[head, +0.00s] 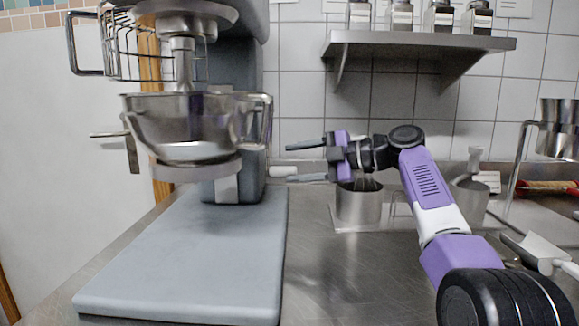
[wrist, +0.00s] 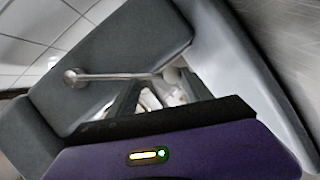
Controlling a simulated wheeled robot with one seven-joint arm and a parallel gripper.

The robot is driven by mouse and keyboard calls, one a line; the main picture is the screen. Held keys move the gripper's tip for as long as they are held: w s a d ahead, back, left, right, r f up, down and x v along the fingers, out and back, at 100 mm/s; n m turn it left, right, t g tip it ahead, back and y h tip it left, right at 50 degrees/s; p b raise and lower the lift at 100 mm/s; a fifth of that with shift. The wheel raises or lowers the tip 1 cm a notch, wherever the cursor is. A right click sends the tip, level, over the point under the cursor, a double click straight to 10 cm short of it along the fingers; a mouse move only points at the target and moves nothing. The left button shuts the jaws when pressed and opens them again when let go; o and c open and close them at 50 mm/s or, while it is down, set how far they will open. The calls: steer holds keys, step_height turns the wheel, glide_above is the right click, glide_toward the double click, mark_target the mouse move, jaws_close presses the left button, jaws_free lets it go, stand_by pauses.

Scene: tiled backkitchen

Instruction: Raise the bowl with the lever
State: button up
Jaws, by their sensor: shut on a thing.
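The steel bowl (head: 180,125) sits upright in its cradle under the head of the grey stand mixer (head: 236,75), with the mixer's shaft above it. The lever (head: 284,171) shows as a short pale end at the right side of the mixer column. My gripper (head: 289,163) is beside the column, its two dark fingers pointing left, shut on the lever. The exact contact is hard to see. In the wrist view the lever (wrist: 115,77) is a thin metal rod with a round knob, in front of the gripper's purple body.
The mixer's grey base (head: 190,262) rests on the steel counter (head: 335,275). A steel container (head: 358,207) stands just below my gripper, close to it. A wall shelf (head: 420,40) with jars is above.

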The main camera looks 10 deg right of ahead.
steer(key=shift+s+d+f+b, duration=0.15)
steer(key=shift+s+d+b, duration=0.15)
steer(key=shift+d, duration=0.35)
steer(key=shift+s+d+f+b, duration=0.15)
steer(key=shift+s+d+b, duration=0.1)
steer(key=shift+d, duration=0.35)
steer(key=shift+a+f, duration=0.1)
